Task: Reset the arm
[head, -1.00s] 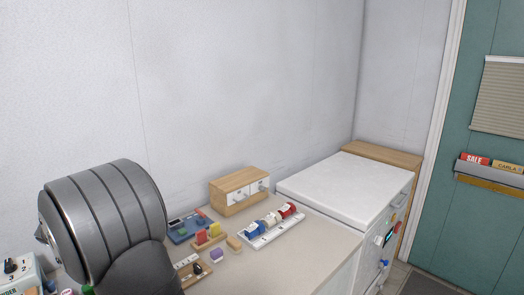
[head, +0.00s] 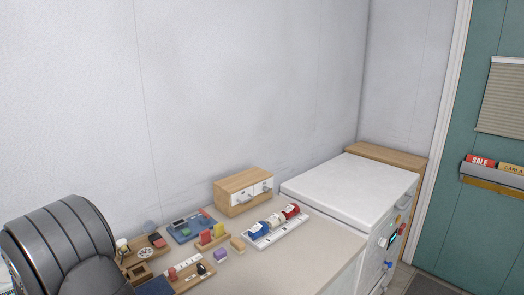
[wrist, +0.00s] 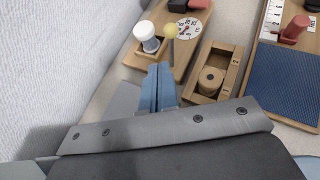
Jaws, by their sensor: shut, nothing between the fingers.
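My gripper (wrist: 159,84) shows in the wrist view with its blue-grey fingers pressed together and nothing between them. It points at a wooden board (wrist: 188,45) that carries a white-capped jar, a dial and a yellow ball on a stem. The fingertips appear just in front of the board's near edge; whether they touch it I cannot tell. In the head view my grey ribbed arm link shows at the lower left, and the gripper itself is not visible there.
A wooden tray with a round peg (wrist: 211,80) and a blue-matted board (wrist: 290,80) lie right of the gripper. The wall is close on the left.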

